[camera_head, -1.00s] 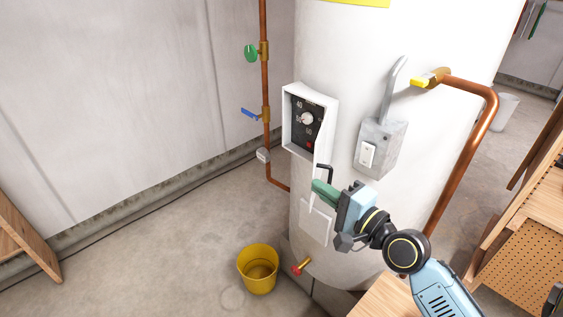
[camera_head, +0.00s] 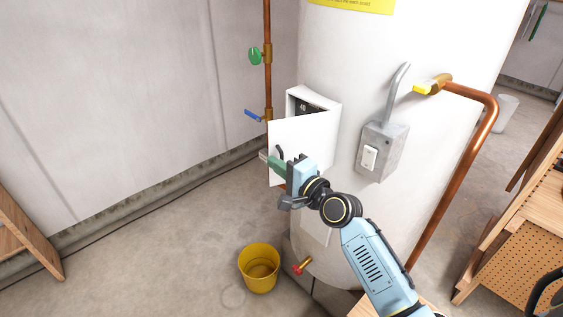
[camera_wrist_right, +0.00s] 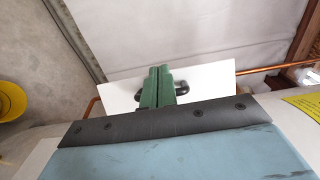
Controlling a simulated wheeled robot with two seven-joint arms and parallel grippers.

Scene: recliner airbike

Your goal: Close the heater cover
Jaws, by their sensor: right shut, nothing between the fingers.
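The heater cover (camera_head: 310,135) is a white panel standing partly open in front of the white control box (camera_head: 335,107) on the heater. It hides most of the dark dial face (camera_head: 305,107). A black handle (camera_head: 280,152) is on the cover. My right gripper (camera_head: 277,163) has its green fingers at the cover's lower part, close to the handle. In the right wrist view the shut fingers (camera_wrist_right: 156,85) lie over the white cover (camera_wrist_right: 208,82), with the handle (camera_wrist_right: 183,90) showing beside them. Contact is hard to tell. My left gripper is out of view.
The white tank (camera_head: 430,40) carries a grey switch box (camera_head: 383,150) right of the cover. A copper pipe (camera_head: 267,60) with green and blue valve handles runs at left. A yellow bucket (camera_head: 260,270) stands below. The floor at left is clear.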

